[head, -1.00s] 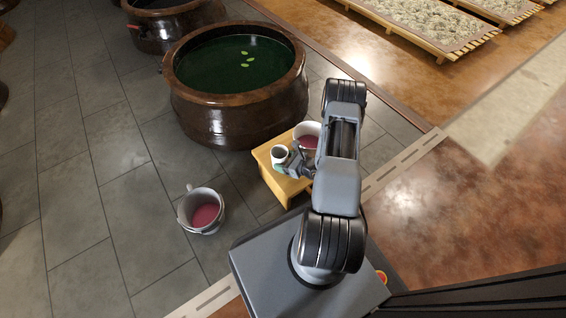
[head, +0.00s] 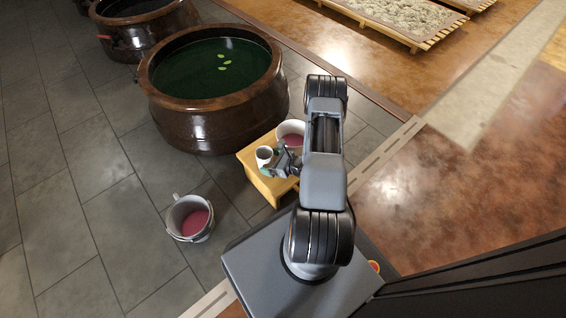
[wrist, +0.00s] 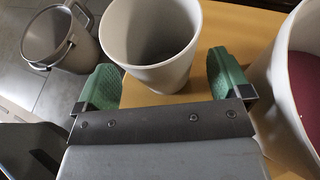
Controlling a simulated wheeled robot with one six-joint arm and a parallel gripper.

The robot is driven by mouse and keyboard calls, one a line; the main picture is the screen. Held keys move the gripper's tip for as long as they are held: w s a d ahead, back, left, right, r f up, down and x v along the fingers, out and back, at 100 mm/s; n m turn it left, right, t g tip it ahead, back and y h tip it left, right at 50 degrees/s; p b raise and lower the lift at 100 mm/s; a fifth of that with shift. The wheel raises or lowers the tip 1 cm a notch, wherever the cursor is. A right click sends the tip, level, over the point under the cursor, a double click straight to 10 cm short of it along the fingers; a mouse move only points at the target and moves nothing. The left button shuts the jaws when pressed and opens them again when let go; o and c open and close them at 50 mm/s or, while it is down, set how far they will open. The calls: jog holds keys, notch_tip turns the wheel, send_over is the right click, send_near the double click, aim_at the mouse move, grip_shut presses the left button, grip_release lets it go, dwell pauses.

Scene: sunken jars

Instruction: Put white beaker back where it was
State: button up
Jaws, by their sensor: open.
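The white beaker (head: 264,155) stands upright on a small wooden stool (head: 251,160). In the wrist view the beaker (wrist: 150,45) is just ahead of my gripper, and its inside looks empty. My gripper (wrist: 162,82) is open, with one green fingertip on each side of the beaker's near lower part. I cannot tell whether either finger touches it. In the head view my gripper (head: 281,160) is at the beaker's right side, partly hidden by my arm.
A white container of dark pink liquid (head: 291,130) stands on the stool's far side, close to my gripper. A grey bucket with pink liquid (head: 189,217) stands on the tiles at left. A large brown jar (head: 213,120) of green liquid stands behind the stool.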

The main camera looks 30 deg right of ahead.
jog(key=p+v, duration=0.3)
jog(key=v, duration=0.7)
jog(key=shift+d+r, duration=0.1)
jog(key=w+a+r+n+g+y, duration=0.1)
jog(key=a+r+n+g+y, duration=0.1)
jog(key=a+r+n+g, duration=0.5)
jog(key=a+r+n+g+y, duration=0.1)
jog(key=a+r+n+g, duration=0.25)
jog(key=r+n, duration=0.65)
jog(key=s+a+r+n+h, duration=0.2)
jog(key=r+n+h, duration=0.1)
jog(key=r+n, duration=0.1)
jog(key=s+a+r+n+t+h, duration=0.1)
jog(key=s+r+n+h, duration=0.1)
jog(key=r, duration=0.5)
jog(key=s+a+r+n+h, duration=0.2)
jog(key=r+n+h, duration=0.2)
jog(key=r+n, duration=0.2)
jog(key=shift+s+a+n, duration=0.15)
jog(key=shift+a+n, duration=0.15)
jog(key=shift+n, duration=0.3)
jog(key=shift+r, duration=0.1)
notch_tip(320, 180, up, 38)
jog(key=t+p, duration=0.1)
jog(key=p, duration=3.6)
jog(key=shift+s+a, duration=0.15)
jog(key=shift+a, duration=0.15)
